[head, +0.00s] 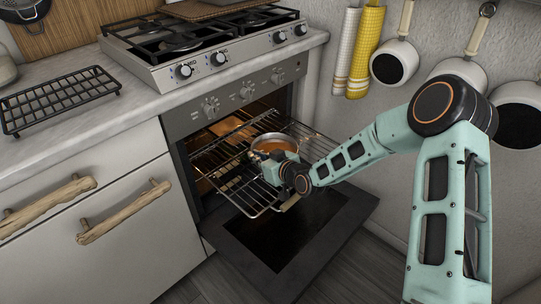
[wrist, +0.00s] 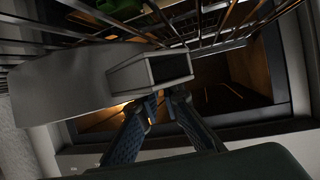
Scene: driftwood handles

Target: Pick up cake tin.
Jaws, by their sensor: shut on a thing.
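The cake tin (head: 272,141) is a round, silvery tin with a brown inside. It sits at the oven rack, which is pulled out over the lowered oven door. My gripper (head: 283,165) is at the tin's near side and is shut on it. In the wrist view my two dark fingers (wrist: 163,101) come together just under a grey metal shape with a hollow, box-like end. My fingers and arm hide part of the tin's near side, and the exact contact is hard to see. I cannot tell whether the tin touches the rack.
The wire rack (head: 232,187) surrounds the tin, with the lit oven cavity behind. The open door (head: 275,245) lies below. A cooktop (head: 210,62) stands above the oven. A black cooling rack (head: 60,98) rests on the left counter. Pans (head: 395,62) hang on the right wall.

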